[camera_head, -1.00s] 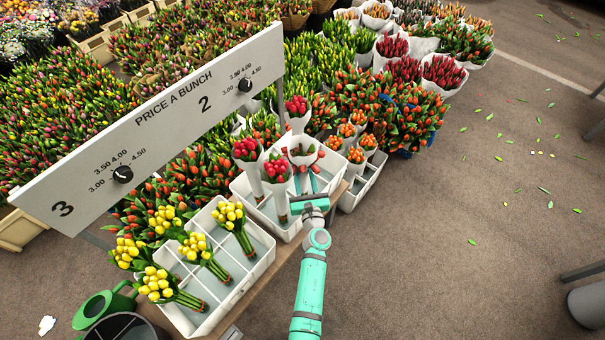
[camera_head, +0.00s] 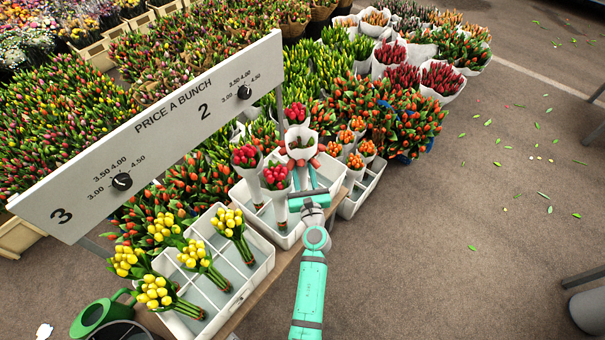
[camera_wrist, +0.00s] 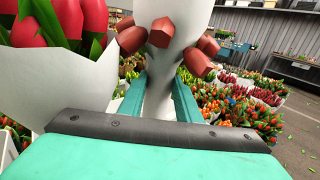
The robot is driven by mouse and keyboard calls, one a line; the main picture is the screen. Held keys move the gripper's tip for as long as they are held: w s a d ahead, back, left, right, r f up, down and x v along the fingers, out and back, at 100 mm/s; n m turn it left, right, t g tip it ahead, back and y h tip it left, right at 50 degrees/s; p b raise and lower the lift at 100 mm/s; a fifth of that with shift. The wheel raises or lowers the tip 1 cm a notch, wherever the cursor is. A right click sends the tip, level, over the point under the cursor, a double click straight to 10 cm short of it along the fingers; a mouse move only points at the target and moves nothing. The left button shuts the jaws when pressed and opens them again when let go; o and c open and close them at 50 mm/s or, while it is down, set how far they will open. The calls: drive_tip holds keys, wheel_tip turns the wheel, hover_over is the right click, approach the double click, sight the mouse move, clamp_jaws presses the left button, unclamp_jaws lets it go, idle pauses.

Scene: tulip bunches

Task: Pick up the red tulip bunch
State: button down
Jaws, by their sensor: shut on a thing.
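My teal gripper (camera_head: 309,180) is shut on a white-wrapped bunch (camera_head: 301,147), held upright above the white crate (camera_head: 286,241). In the wrist view, its pale wrap (camera_wrist: 160,95) stands between the two teal fingers (camera_wrist: 158,98). Blunt reddish pieces ring the wrap; I cannot tell what they are. The held bunch's flower heads are cut off at the top there. Red tulip bunches in white paper stand to its left (camera_head: 275,177) and farther left (camera_head: 245,156). A near red bunch (camera_wrist: 65,20) fills the wrist view's upper left.
A divided white crate (camera_head: 262,272) with yellow tulip bunches (camera_head: 190,255) stands front left. Small orange bunches (camera_head: 352,140) stand to the right. A long price board (camera_head: 160,125) runs above the left side. Open pavement (camera_head: 440,240) lies right.

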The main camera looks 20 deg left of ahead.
sight(303, 163)
wheel_tip(303, 163, up, 3)
drive_tip(key=shift+r, duration=0.2)
wheel_tip(303, 163, up, 17)
drive_tip(key=shift+a+f, duration=0.1)
drive_tip(key=shift+a, duration=0.05)
drive_tip(key=shift+d+r, duration=0.4)
drive_tip(key=shift+r, duration=0.1)
drive_tip(key=shift+a, duration=0.25)
